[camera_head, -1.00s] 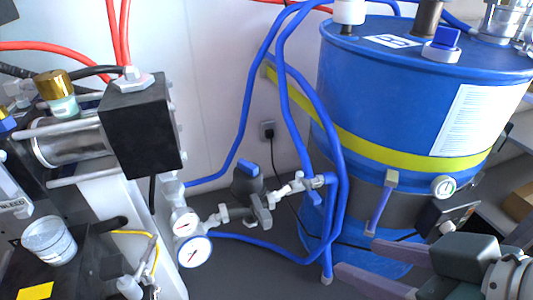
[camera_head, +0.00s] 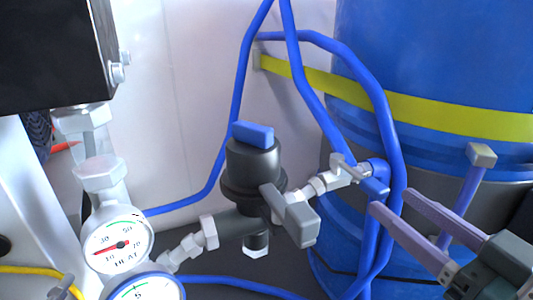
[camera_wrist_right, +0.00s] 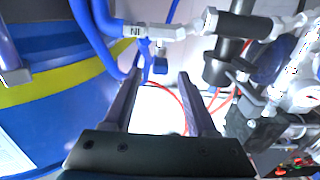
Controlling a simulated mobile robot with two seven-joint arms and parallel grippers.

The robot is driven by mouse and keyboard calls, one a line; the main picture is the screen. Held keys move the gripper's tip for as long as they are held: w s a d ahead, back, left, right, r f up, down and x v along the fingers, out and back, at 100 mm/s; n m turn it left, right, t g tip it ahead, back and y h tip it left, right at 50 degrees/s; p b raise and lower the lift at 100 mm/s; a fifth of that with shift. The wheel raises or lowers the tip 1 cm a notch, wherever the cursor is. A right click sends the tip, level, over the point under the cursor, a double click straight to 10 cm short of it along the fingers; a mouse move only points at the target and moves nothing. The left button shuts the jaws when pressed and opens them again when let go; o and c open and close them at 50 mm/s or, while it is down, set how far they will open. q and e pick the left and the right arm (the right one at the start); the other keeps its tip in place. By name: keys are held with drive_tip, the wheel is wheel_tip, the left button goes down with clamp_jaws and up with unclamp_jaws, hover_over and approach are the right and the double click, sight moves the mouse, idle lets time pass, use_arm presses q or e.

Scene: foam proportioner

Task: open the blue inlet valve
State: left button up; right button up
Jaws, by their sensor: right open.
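The blue inlet valve's small blue handle (camera_head: 375,186) sits on a silver fitting at the right end of the pipe run, beside the blue hoses. In the right wrist view the handle (camera_wrist_right: 160,66) hangs below a fitting with a white "IN" label, which appears reversed. My right gripper (camera_head: 392,200) is open and empty, just right of the handle in the head view. In the wrist view its two fingertips (camera_wrist_right: 157,77) frame the handle, which appears just beyond them. I cannot tell any contact. My left gripper is not in view.
A black regulator with a blue knob (camera_head: 252,134) and a grey lever (camera_head: 290,217) stand left of the valve. Two gauges (camera_head: 118,242) are at lower left. Blue hoses (camera_head: 385,120) run close by the gripper, before the blue drum (camera_head: 440,60) with a yellow band.

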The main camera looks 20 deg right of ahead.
sight(370, 183)
drive_tip(key=shift+w+f+b, duration=0.1)
drive_tip(key=shift+w+b, duration=0.4)
drive_tip(key=shift+w, duration=0.75)
drive_tip(key=w, duration=0.1)
drive_tip(key=w+b, duration=0.1)
drive_tip(key=w, duration=0.2)
drive_tip(key=shift+w+a, duration=0.25)
drive_tip(key=shift+w, duration=0.05)
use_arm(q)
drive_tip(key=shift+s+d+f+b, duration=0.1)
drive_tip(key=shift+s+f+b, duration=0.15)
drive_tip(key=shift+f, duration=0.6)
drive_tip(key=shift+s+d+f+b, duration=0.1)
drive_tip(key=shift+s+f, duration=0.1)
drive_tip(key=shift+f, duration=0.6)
use_arm(e)
drive_tip(key=shift+w, duration=0.7)
drive_tip(key=shift+c, duration=0.4)
drive_tip(key=c, duration=0.7)
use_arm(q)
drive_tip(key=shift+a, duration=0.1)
use_arm(e)
clamp_jaws()
